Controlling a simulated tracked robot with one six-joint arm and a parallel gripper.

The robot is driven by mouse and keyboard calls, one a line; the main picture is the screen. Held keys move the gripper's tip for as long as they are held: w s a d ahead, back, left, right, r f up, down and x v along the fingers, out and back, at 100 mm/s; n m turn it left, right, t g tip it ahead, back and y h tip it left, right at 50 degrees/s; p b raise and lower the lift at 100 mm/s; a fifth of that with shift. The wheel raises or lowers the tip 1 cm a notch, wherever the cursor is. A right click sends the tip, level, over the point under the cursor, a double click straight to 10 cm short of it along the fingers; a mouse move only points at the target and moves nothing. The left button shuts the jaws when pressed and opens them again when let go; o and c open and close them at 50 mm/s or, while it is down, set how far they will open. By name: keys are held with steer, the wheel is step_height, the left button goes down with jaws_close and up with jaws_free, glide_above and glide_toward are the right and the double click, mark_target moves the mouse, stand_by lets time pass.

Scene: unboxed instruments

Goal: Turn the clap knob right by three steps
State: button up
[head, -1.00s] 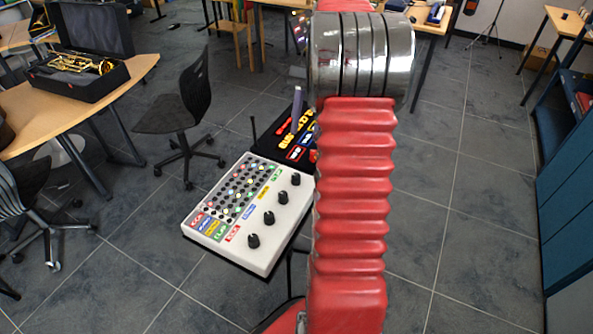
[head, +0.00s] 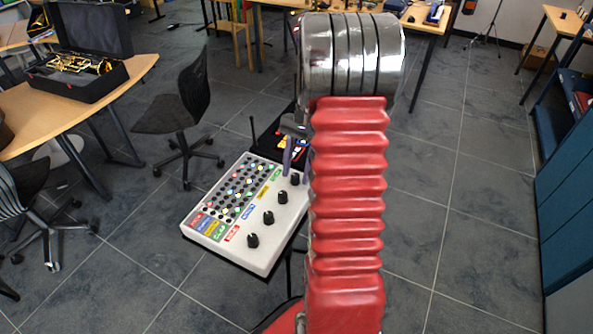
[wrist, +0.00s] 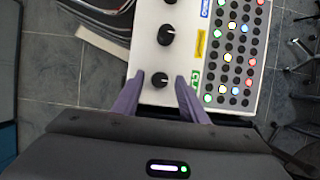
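A white panel (head: 237,254) holds a row of black knobs and rows of small coloured buttons. The clap knob (wrist: 160,79), black with a light pointer line, lies beside a green label (wrist: 195,77) at the end of the row. In the head view this knob (head: 295,179) is at the panel's far right, close to my gripper (head: 292,172). My gripper (wrist: 159,77) is open, its two purple fingers on either side of the clap knob in the wrist view, with gaps showing. I cannot tell whether the fingertips are level with the knob.
Two more knobs, one (wrist: 166,35) nearest the clap knob, follow along the row in the wrist view. A dark device with coloured labels (head: 290,146) lies behind the panel. A black chair (head: 181,110) stands on the floor to the left.

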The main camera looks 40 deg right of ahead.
steer(key=shift+a+f, duration=0.1)
steer(key=shift+f, duration=0.1)
steer(key=shift+c, duration=0.6)
jaws_close()
